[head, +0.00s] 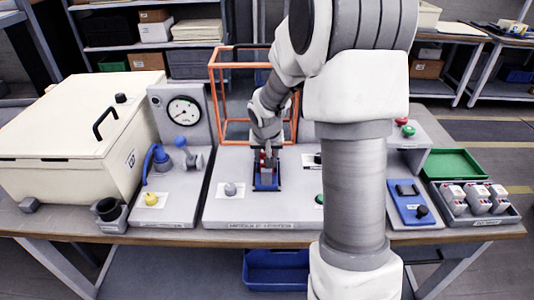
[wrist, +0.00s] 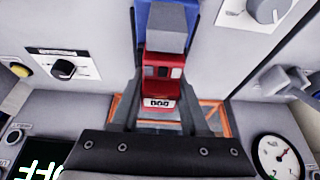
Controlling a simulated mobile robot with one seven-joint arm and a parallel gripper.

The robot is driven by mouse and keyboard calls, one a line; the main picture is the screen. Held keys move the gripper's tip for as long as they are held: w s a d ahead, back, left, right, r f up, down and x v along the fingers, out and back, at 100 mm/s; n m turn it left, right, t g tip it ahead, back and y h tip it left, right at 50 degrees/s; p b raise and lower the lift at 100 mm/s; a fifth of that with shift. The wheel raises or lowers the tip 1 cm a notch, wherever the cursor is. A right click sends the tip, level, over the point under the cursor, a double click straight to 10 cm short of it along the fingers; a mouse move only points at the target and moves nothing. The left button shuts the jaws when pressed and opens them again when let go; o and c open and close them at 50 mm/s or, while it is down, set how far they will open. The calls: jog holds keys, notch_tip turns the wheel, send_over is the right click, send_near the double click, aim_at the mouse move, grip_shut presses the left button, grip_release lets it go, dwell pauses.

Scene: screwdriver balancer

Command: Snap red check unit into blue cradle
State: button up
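The red check unit (wrist: 163,72), with a white label on its end, sits between the two dark fingers of my gripper (wrist: 163,85) in the wrist view. The fingers lie close along both its sides, so my gripper appears shut on it. The blue cradle (wrist: 192,14) is at the top of that view, with a grey block in front of it. In the head view my gripper (head: 266,153) points down at the blue cradle (head: 266,187) on the grey bench panel. A little red shows at the fingers. Whether the unit is seated in the cradle cannot be told.
An orange frame (head: 212,95) stands behind my gripper. A gauge panel (head: 184,112) and a cream lidded box (head: 80,130) are to the left. A grey knob (head: 230,189) is left of the cradle. A green tray (head: 453,163) and a tray of red-and-white units (head: 475,212) are at right.

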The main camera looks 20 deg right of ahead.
jog(key=shift+s+a+f, duration=0.1)
jog(key=shift+s+f, duration=0.5)
jog(key=w+p+v, duration=0.1)
jog(key=p+v, duration=0.2)
jog(key=v, duration=1.5)
jog(key=shift+r+p, duration=0.3)
jog(key=shift+p, duration=0.05)
jog(key=shift+w, duration=0.1)
